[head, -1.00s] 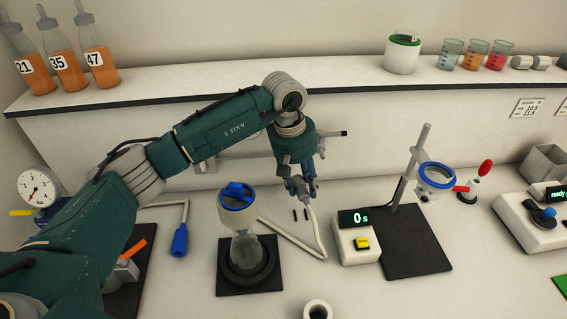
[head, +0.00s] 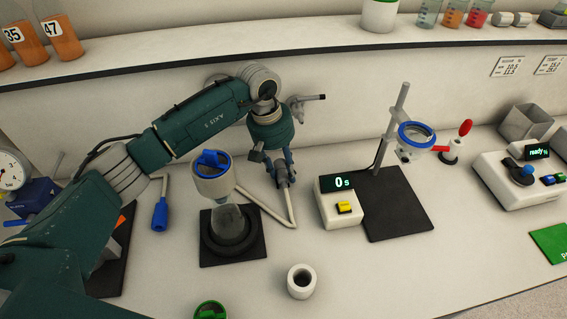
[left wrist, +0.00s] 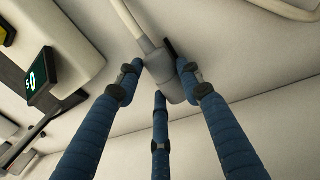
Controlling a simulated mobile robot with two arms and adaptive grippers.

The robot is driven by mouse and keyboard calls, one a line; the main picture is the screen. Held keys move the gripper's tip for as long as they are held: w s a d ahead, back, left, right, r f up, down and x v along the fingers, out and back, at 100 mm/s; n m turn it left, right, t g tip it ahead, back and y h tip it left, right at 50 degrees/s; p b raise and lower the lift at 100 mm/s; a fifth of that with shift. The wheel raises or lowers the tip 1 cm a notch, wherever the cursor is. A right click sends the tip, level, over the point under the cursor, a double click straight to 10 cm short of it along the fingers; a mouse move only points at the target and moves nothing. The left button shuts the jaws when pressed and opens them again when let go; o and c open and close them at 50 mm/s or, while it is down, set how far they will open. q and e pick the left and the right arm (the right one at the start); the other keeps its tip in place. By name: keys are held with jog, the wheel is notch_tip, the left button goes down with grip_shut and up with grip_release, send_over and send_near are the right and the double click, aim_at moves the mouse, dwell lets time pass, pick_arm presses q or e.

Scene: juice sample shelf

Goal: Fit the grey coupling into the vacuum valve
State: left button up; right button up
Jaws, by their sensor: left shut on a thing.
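My left gripper (head: 280,175) is low over the back of the bench, behind the flask and left of the timer. In the left wrist view its blue fingers (left wrist: 160,78) are closed around the grey coupling (left wrist: 166,70), a short cylinder on the end of a pale hose (left wrist: 125,18). In the head view the coupling is hard to make out at the fingertips. A blue body (head: 36,196) with a round bar gauge (head: 12,170) at the far left looks like the vacuum valve; my arm partly covers it, and its port cannot be made out. My right gripper is not in view.
A flask with a blue-topped funnel (head: 212,180) stands on a black mat between the valve and the gripper. The timer (head: 340,205) and ring stand (head: 392,135) are to the right. A white cup (head: 301,281) stands in front.

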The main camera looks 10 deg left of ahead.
pick_arm(q)
jog(key=o, duration=1.3)
jog(key=shift+c, duration=0.2)
notch_tip(320, 180, up, 12)
jog(key=a, duration=0.2)
jog(key=shift+s+f, duration=0.2)
jog(key=shift+s, duration=0.25)
